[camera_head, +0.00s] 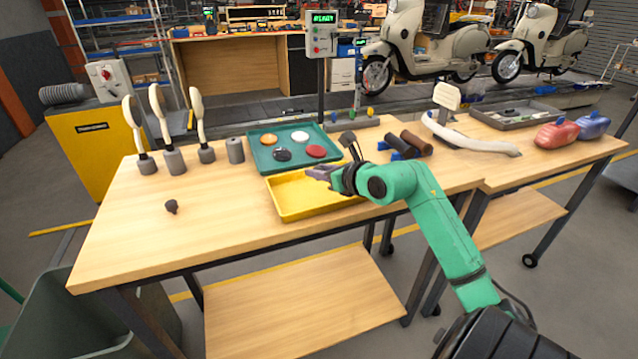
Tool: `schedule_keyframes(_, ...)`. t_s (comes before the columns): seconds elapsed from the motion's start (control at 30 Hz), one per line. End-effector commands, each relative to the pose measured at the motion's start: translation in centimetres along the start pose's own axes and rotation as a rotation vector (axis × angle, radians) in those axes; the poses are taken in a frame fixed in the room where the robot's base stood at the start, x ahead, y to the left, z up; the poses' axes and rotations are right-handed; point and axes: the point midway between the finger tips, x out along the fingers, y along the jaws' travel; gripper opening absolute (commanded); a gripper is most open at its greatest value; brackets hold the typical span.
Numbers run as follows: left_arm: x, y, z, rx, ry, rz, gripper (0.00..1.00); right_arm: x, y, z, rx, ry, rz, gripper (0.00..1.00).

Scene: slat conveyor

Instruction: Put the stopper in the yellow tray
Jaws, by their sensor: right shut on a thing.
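The yellow tray (288,213) lies near the middle of the wooden table's front edge, in front of a green tray. My right gripper (318,173) reaches in from the right and hangs over the yellow tray's back part. A small dark knob-like piece (171,206), possibly a stopper, lies alone on the left part of the table, well apart from the gripper. The visible floor of the yellow tray looks empty. My left gripper is out of view.
The green tray (262,161) holds several coloured discs. Several upright mirror-like pieces (162,128) and a grey cylinder (235,150) stand at the back left. Dark and brown grips (416,142) lie right of the trays. The table's front left is mostly clear.

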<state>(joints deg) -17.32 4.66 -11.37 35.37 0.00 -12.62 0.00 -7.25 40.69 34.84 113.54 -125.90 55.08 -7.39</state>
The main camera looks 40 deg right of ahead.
Motion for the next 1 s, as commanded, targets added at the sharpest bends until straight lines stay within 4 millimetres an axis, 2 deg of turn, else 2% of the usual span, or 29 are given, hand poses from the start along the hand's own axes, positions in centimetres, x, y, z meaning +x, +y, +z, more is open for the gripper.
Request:
schedule_keyframes(0.03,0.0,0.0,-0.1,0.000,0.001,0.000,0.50,0.4,0.0,-1.3,0.004,0.007,0.001,0.00)
schedule_keyframes(0.13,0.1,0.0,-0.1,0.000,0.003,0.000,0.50,1.1,0.0,-2.9,0.003,0.005,0.001,0.00)
schedule_keyframes(0.47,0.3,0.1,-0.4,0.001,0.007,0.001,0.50,1.4,0.0,-3.5,0.000,0.001,0.001,0.00)
schedule_keyframes(0.5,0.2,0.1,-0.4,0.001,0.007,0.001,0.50,1.3,0.0,-3.4,0.000,0.001,0.001,0.42)
schedule_keyframes(0.53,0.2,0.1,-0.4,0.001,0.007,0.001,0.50,1.3,0.0,-3.3,0.000,0.001,0.001,0.54)
schedule_keyframes(0.57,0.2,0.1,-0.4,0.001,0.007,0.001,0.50,1.3,0.0,-3.3,0.000,0.002,0.001,0.61)
schedule_keyframes(0.87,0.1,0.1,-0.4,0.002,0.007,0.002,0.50,1.3,0.0,-3.2,0.000,0.001,0.001,0.61)
schedule_keyframes(1.0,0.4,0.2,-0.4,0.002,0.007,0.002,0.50,0.3,0.0,-3.4,0.001,0.003,0.001,0.61)
